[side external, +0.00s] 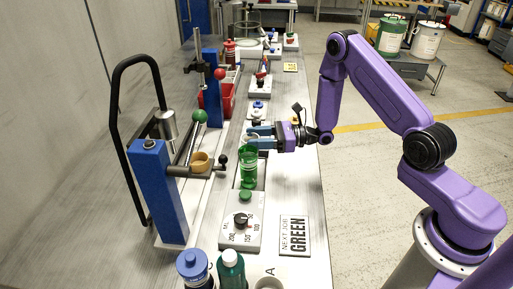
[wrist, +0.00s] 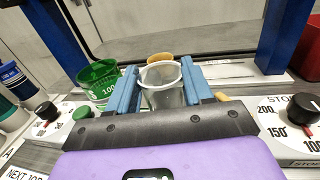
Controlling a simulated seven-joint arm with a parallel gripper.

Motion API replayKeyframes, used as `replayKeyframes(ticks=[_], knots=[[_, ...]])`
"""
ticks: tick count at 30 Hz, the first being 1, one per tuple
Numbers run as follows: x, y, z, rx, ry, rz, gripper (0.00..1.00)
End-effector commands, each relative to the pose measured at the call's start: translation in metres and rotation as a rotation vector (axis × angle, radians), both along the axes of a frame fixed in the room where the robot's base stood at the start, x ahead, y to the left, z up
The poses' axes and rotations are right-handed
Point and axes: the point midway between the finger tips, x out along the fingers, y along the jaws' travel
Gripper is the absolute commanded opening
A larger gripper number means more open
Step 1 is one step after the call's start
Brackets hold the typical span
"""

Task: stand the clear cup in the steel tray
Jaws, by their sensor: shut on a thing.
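My gripper (side external: 262,137) has its blue fingers closed on the sides of the clear cup. In the wrist view the clear cup (wrist: 162,88) sits upright between the fingers (wrist: 160,90), its rim open at the top. In the side view the fingers largely hide it, and I cannot tell whether its base touches anything. A green cup (side external: 248,168) stands close by, nearer the side camera; it also shows left of the fingers in the wrist view (wrist: 100,82). I cannot pick out the steel tray with certainty.
A blue pump stand (side external: 163,190) with a green-knobbed lever (side external: 199,118) and a tan cup-like part (side external: 201,161) is at left. A dial box (side external: 241,222), a "NEXT JOB GREEN" sign (side external: 294,235) and bottles (side external: 231,270) lie nearer the side camera. A red bin (side external: 226,98) stands farther back.

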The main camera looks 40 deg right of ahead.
Motion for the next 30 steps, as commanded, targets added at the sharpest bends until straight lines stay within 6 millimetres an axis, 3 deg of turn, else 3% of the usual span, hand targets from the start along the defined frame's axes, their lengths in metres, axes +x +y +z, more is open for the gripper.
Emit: replayKeyframes(ticks=[9,21,22,23,24,30], knots=[[0.000,0.000,-0.031,0.001,0.002,0.000,0.20],[0.000,0.000,-0.034,0.001,0.001,0.000,0.20],[0.000,0.000,-0.034,0.001,0.001,0.001,0.60],[0.000,0.000,-0.034,0.000,0.000,0.001,0.70],[0.000,0.000,-0.034,0.001,0.001,0.001,0.76],[0.000,0.000,-0.034,0.001,0.001,0.001,0.76]])
